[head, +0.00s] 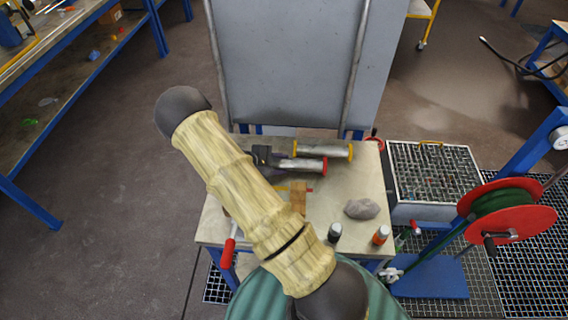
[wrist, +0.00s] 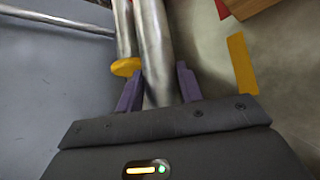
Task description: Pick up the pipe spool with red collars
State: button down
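The pipe spool with red collars (head: 308,165) lies on its side on the bench in the head view. Its right collar shows; its left end is hidden by my gripper (head: 276,161). In the wrist view, my gripper's purple fingers (wrist: 159,88) are apart, one on each side of a grey metal pipe (wrist: 155,45), which looks like this spool. Slim gaps seem to show between pipe and fingers; I cannot tell whether they touch. A second spool with yellow collars (head: 322,150) lies just behind it; its yellow collar (wrist: 126,67) is close to the left finger.
A wooden block (head: 298,196) stands in front of the spools. A grey stone (head: 361,209), a dark bottle (head: 335,233) and an orange bottle (head: 380,235) are at the bench's front right. A grey panel (head: 295,65) rises behind. Bare bench top (head: 368,180) lies right of the spools.

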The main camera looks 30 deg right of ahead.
aim_at(280, 162)
jog(key=shift+w+r, duration=0.1)
jog(key=shift+r, duration=0.1)
notch_tip(280, 162, up, 10)
jog(key=shift+f+b, duration=0.15)
jog(key=shift+b, duration=0.4)
dwell(0.5)
